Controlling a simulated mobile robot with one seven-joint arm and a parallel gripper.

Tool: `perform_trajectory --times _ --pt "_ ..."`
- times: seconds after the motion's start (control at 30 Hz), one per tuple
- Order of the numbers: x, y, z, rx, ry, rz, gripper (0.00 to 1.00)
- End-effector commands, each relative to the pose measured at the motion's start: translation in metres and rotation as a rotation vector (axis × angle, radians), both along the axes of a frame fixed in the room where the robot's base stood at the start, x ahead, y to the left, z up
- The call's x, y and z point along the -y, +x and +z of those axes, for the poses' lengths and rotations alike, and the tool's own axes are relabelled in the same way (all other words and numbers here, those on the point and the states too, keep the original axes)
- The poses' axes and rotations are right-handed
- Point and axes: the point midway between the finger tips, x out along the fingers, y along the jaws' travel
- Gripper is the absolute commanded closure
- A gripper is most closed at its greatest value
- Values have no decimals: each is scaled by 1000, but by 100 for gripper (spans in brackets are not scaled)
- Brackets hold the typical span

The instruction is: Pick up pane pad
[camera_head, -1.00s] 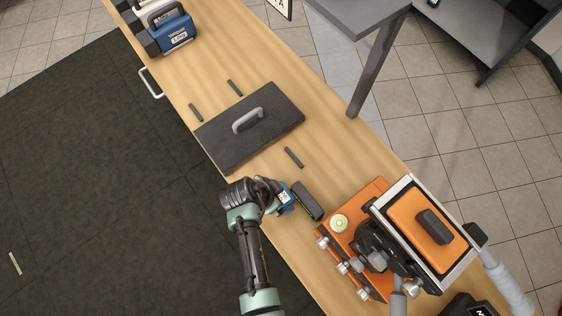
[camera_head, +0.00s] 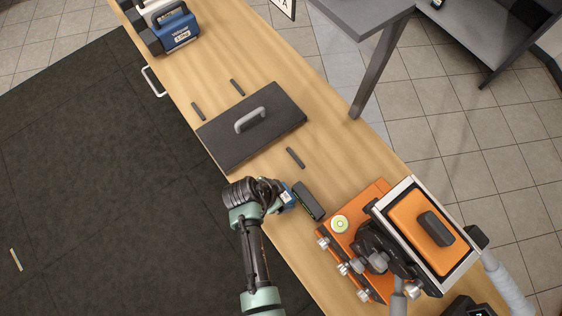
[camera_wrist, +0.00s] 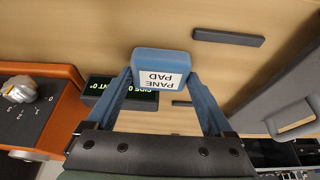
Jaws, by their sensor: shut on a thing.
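The pane pad is a small blue block with a white label reading "PANE PAD" (camera_wrist: 160,66). In the wrist view it sits between the two blue fingers of my gripper (camera_wrist: 162,82), which is shut on it. In the head view the pad's blue body and white label (camera_head: 287,197) show at the end of my arm, beside a dark display box. I cannot tell whether the pad touches the bench.
The dark display box (camera_head: 308,201) with green text stands right beside my gripper. An orange machine (camera_head: 345,240) stands to the right. A dark plate with a grey handle (camera_head: 218,143) and several dark strips lie on the wooden bench (camera_head: 345,160).

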Motion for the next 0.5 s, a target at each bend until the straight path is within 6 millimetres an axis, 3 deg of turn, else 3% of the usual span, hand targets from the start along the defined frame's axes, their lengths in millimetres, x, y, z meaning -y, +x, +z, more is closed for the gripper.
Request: perform_trajectory --times 0.17,0.5 --pt "0 0 11 2 1 0 66" --pt "0 0 51 3 2 -1 66"
